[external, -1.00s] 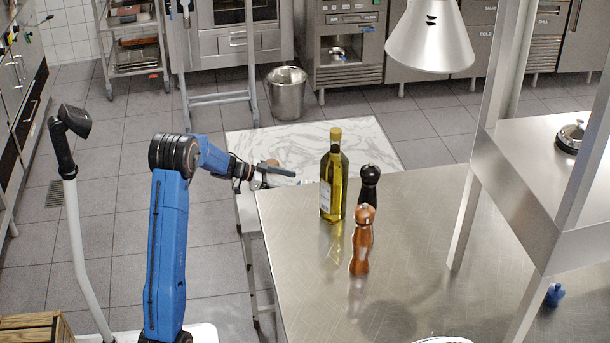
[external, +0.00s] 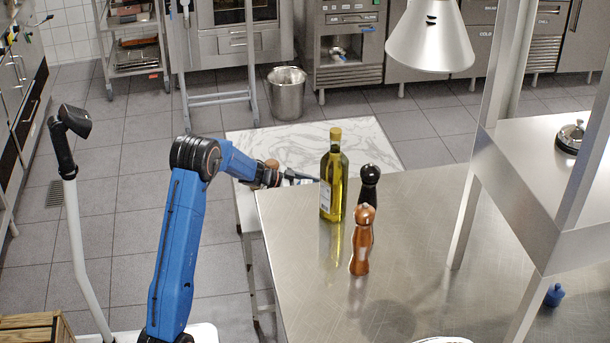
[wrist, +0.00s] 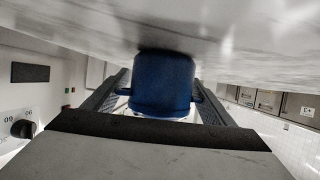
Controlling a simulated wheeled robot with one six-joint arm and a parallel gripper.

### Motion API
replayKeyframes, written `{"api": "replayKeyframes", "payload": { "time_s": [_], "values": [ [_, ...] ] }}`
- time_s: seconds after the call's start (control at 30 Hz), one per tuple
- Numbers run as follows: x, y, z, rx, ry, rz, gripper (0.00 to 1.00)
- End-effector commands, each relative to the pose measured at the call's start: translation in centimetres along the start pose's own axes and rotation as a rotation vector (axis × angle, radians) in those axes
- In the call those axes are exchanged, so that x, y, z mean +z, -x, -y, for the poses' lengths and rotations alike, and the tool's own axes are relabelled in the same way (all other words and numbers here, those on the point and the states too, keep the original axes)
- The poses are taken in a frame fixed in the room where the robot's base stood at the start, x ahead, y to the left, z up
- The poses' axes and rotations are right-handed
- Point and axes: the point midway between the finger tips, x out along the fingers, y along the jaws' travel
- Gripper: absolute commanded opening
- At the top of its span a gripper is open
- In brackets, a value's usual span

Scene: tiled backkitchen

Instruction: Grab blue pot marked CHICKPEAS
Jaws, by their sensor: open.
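A dark blue pot (wrist: 163,84) shows in the middle of the wrist view, between the two fingers of my gripper (wrist: 160,92). The wrist picture looks upside down, with the pot's base against a pale surface at the top. The fingers are open, one on each side of the pot. I cannot tell whether they touch it. No CHICKPEAS marking can be read on the side facing me. In the external view my gripper (external: 300,179) is left of the oil bottle, low by the steel table's far left corner. I cannot make out the pot there.
An oil bottle (external: 333,185), a black mill (external: 369,187) and a brown mill (external: 361,240) stand on the steel table (external: 420,220). A white marble-topped table (external: 350,133) is behind it. A small blue object (external: 554,295) sits at the lower right, its marking unreadable.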

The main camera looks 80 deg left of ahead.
Motion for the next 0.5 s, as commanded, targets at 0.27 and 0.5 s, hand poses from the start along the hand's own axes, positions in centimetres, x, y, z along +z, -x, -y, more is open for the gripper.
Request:
{"api": "replayKeyframes", "payload": {
  "time_s": [0.27, 0.5],
  "values": [
    [-0.02, -0.02, 0.03, 0.000, 0.000, 0.000, 0.58],
    [-0.06, 0.01, 0.04, -0.001, -0.001, -0.001, 0.24]
  ]
}}
